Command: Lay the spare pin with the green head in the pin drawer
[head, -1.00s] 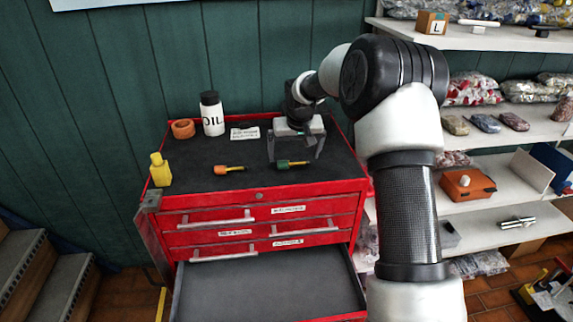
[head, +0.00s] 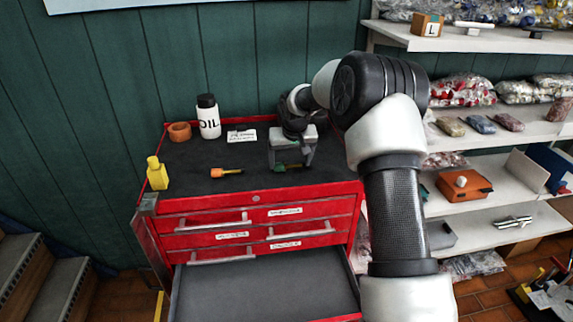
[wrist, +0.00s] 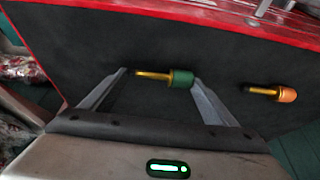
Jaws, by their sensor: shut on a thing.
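The spare pin with the green head (wrist: 181,79) lies lengthwise between the two fingers of my gripper (wrist: 161,77), its brass shank toward the left finger. My gripper is shut on it. In the head view my gripper (head: 291,164) is down at the black top of the red tool cabinet, and the green-headed pin (head: 284,168) shows between the fingers, at or just above the mat. Whether it is clear of the mat I cannot tell. A lower drawer (head: 265,283) stands pulled out, its visible grey floor empty; its front is cut off by the frame.
An orange-headed pin (head: 227,173) lies left of my gripper. Closed drawers with handles sit above the open one. Shelves (head: 470,205) stand right.

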